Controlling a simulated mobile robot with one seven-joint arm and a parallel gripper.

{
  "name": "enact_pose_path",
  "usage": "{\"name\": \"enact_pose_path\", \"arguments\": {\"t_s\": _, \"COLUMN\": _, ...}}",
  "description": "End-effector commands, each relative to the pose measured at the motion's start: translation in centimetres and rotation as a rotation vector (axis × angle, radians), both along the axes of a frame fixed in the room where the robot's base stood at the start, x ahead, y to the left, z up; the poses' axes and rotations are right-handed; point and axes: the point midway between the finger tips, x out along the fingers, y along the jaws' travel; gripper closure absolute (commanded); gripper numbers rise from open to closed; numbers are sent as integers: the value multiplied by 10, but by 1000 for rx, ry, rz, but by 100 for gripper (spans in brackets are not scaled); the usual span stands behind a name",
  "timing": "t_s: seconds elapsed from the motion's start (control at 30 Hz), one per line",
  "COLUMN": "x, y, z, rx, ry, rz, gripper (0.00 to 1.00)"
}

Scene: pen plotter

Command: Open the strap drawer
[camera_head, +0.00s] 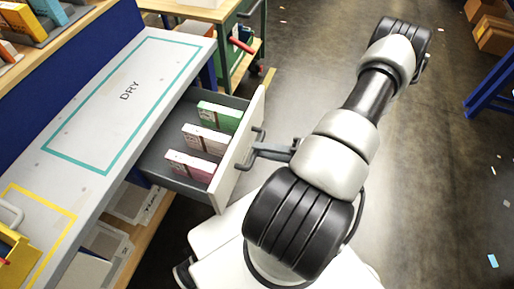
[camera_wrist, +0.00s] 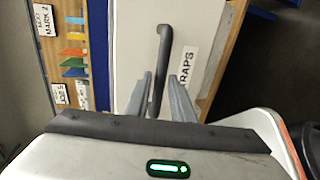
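The strap drawer (camera_head: 226,167) is pulled out from under the grey worktop in the head view. Several small boxes, green, white and pink, stand inside it. Its pale front fills the middle of the wrist view (camera_wrist: 130,50), with a label (camera_wrist: 188,68) partly covered, reading "RAPS". The dark bar handle (camera_wrist: 162,48) runs between the fingers of my gripper (camera_wrist: 160,76). The fingers are apart, one on each side of the bar, with a gap visible on the right side. In the head view my gripper (camera_head: 268,150) reaches the handle from the right.
The worktop (camera_head: 85,115) marked "DRY" lies left of the drawer. A lower shelf (camera_head: 150,225) with packets sits below it. A green-framed cart (camera_head: 232,65) stands behind the drawer. Open floor (camera_head: 440,190) lies to the right.

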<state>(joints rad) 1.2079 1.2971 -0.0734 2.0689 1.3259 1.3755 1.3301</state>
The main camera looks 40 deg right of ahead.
Motion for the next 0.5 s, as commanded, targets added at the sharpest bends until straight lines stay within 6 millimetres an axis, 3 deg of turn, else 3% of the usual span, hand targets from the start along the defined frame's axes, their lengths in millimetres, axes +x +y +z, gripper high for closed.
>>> {"name": "enact_pose_path", "arguments": {"t_s": 0.5, "x": -96, "y": -70, "z": 25, "rx": -3, "ry": 0, "rz": -2, "gripper": 78}}
